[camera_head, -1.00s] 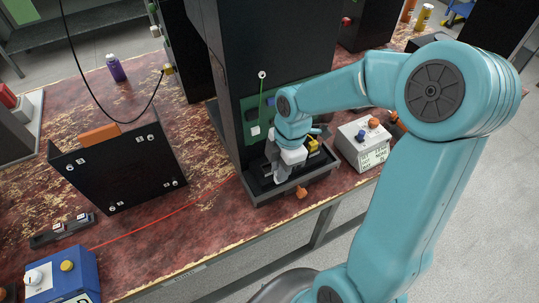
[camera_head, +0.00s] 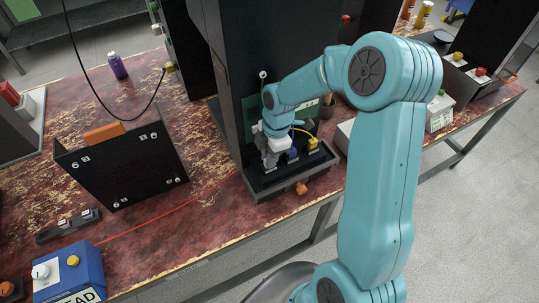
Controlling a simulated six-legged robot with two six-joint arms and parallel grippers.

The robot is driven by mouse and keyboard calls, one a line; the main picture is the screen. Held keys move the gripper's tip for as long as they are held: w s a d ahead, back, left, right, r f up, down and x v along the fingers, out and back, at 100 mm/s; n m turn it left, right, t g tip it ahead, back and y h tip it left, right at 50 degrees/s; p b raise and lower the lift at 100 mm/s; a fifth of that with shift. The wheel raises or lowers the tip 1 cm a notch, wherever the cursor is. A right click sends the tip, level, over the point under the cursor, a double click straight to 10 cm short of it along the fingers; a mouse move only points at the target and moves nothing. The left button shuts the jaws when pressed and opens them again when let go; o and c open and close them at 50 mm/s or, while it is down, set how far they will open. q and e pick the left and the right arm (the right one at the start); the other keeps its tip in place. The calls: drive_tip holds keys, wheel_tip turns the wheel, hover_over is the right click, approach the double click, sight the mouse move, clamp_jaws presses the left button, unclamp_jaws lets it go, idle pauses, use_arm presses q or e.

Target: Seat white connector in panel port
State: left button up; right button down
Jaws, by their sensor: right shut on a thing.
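My right gripper (camera_head: 268,160) is at the foot of the tall dark cabinet (camera_head: 272,45), over the black tray-like ledge (camera_head: 262,187). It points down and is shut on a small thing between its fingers. I take this to be the white connector, but the fingers and the pale wrist hide most of it. A green panel (camera_head: 251,108) is on the cabinet behind the gripper. The panel port cannot be made out. A blue connector (camera_head: 292,153) and a yellow connector (camera_head: 313,143) stand just right of the gripper. My left gripper is not in view.
A black panel (camera_head: 125,170) with white fittings stands on the worn red table at left. A blue box (camera_head: 77,275) is at front left, and a purple bottle (camera_head: 117,66) farther back. An orange knob (camera_head: 301,188) sits at the ledge's front. A black cable hangs at upper left.

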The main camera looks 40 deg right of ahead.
drive_tip(key=c, duration=1.1)
unclamp_jaws()
drive_tip(key=shift+w+f, duration=0.1)
drive_tip(key=shift+f, duration=0.05)
drive_tip(key=shift+r, duration=0.2)
drive_tip(key=r, duration=0.5)
drive_tip(key=d+r, duration=0.1)
drive_tip(key=r, duration=0.1)
drive_tip(key=shift+d+r, duration=0.1)
drive_tip(key=shift+r, duration=0.2)
drive_tip(key=shift+s, duration=0.25)
